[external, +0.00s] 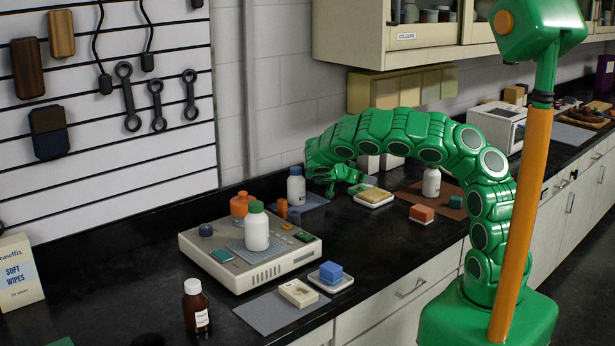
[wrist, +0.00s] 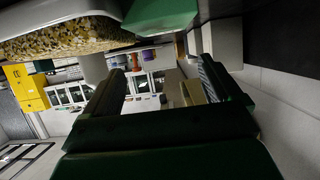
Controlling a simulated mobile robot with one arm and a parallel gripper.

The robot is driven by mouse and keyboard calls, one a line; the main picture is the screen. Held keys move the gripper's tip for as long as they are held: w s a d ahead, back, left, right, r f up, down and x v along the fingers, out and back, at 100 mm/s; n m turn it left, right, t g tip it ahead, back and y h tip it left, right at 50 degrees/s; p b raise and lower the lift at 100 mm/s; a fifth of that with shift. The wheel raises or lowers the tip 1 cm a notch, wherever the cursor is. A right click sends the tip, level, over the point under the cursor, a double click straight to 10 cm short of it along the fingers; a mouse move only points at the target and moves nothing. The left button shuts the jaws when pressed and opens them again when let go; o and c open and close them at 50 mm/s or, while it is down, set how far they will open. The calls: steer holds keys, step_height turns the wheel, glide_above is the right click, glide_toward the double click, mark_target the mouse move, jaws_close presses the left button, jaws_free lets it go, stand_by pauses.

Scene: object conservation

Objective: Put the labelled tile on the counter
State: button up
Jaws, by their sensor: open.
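A cream tile-like piece (external: 298,292) with a small mark lies on a grey mat (external: 266,313) at the front, well away from my gripper. I cannot tell for sure which piece is the labelled tile.
A beige instrument (external: 255,275) carries a green-capped bottle and small blocks. A brown bottle (external: 196,308) and a blue sponge on a dish (external: 331,274) stand in front. A pale dish (external: 374,202) and red block (external: 422,213) sit near my arm.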

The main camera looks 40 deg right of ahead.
steer(key=v, duration=1)
steer(key=shift+a, duration=0.25)
